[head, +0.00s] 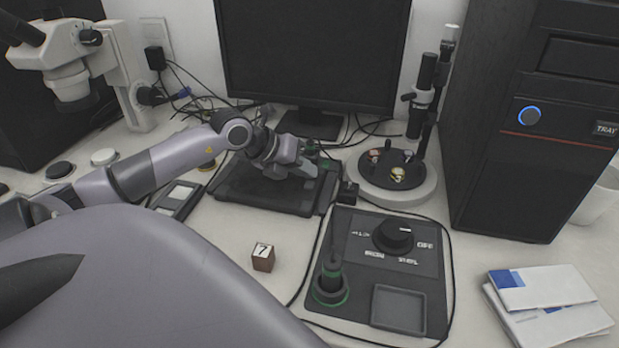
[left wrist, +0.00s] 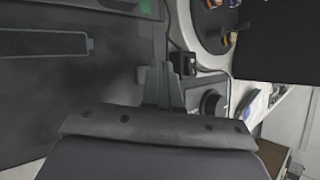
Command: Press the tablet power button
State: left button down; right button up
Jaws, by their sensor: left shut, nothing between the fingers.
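A flat dark device (head: 240,194), which looks like the tablet, lies on the table in front of the monitor. My left gripper (head: 309,167) is over its right part, with the fingers together and nothing between them. In the left wrist view the closed fingertips (left wrist: 158,70) point along the right edge of the dark surface (left wrist: 60,90), with a long outlined strip on it. A green patch (left wrist: 146,8) shows near the top edge there. I cannot make out a power button on the device or tell whether the fingers touch it. My right gripper is not in view.
A control panel (head: 352,262) with a knob (head: 393,234) stands front right of the device. Behind it is a round stand (head: 400,194). A small cube (head: 263,257) marked 7 is in front. A computer tower (head: 500,185) with a blue-lit button stands right. Cables run between.

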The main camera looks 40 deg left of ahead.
aim_at(305, 185)
pick_arm(q)
jog(key=shift+f, duration=0.1)
dwell(0.7)
jog(key=shift+f+b, duration=0.3)
jog(key=shift+f, duration=0.05)
jog(key=shift+f+b, duration=0.3)
jog(key=shift+f, duration=0.1)
dwell(0.5)
dwell(0.4)
jog(key=shift+r+p, duration=0.6)
jog(key=shift+r, duration=0.2)
jog(key=shift+r+p, duration=1.8)
jog(key=shift+r, duration=0.8)
jog(key=shift+f, duration=0.1)
